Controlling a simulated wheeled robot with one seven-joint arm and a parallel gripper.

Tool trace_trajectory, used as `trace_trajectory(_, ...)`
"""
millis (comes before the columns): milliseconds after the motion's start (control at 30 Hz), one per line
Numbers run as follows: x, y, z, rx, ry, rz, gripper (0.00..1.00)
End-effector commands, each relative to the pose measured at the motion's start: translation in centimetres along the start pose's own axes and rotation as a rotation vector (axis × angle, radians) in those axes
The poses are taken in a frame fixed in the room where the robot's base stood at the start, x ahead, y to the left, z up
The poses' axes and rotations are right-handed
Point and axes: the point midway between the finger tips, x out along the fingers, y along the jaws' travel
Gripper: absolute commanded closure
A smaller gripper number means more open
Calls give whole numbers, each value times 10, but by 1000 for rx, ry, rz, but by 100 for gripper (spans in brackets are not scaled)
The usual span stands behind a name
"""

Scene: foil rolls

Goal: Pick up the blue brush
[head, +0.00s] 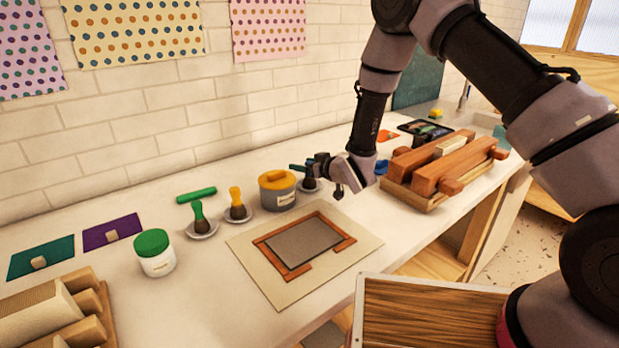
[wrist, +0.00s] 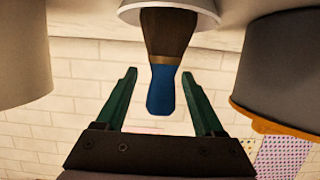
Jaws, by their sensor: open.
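The blue brush (wrist: 161,90) shows in the wrist view, with a blue handle, a pale band and dark brown bristles. Its bristle end rests on a small white dish (wrist: 205,10). In the head view its dish (head: 309,187) stands just right of the grey tin, and the blue handle is mostly hidden by my gripper (head: 297,168). In the wrist view my gripper (wrist: 160,74) is open, with one green finger on each side of the blue handle. A gap shows between the handle and each finger.
A grey tin with an orange lid (head: 277,190) stands close by. Green (head: 199,219) and yellow (head: 237,205) brushes sit on dishes to the left. A framed board (head: 330,268) lies in front. A crate with wooden rollers (head: 425,182) stands at the right.

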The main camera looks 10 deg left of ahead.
Motion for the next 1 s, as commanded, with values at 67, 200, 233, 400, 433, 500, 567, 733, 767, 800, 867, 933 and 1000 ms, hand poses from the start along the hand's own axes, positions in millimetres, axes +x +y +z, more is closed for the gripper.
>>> trace_trajectory(67, 2, -1, 0, 0, -1, -1, 30)
trace_trajectory(200, 2, 0, 0, 0, -1, -1, 30)
trace_trajectory(233, 2, 0, 0, 0, -1, -1, 30)
trace_trajectory(400, 2, 0, 0, 0, 0, -1, 95)
trace_trajectory(433, 2, 0, 0, 0, 0, -1, 100)
trace_trajectory(500, 2, 0, 0, 0, 0, -1, 100)
trace_trajectory(567, 2, 0, 0, 0, 0, -1, 100)
trace_trajectory(733, 1, 0, -3, 0, 1, 0, 100)
trace_trajectory(767, 1, 0, -5, 0, 1, 0, 100)
trace_trajectory(800, 0, 0, -9, 1, 2, 0, 100)
trace_trajectory(867, -3, 0, -19, 0, 4, 0, 100)
trace_trajectory(933, -7, 0, -32, -1, 5, 0, 100)
trace_trajectory(1000, -12, 0, -46, 1, 5, 0, 100)
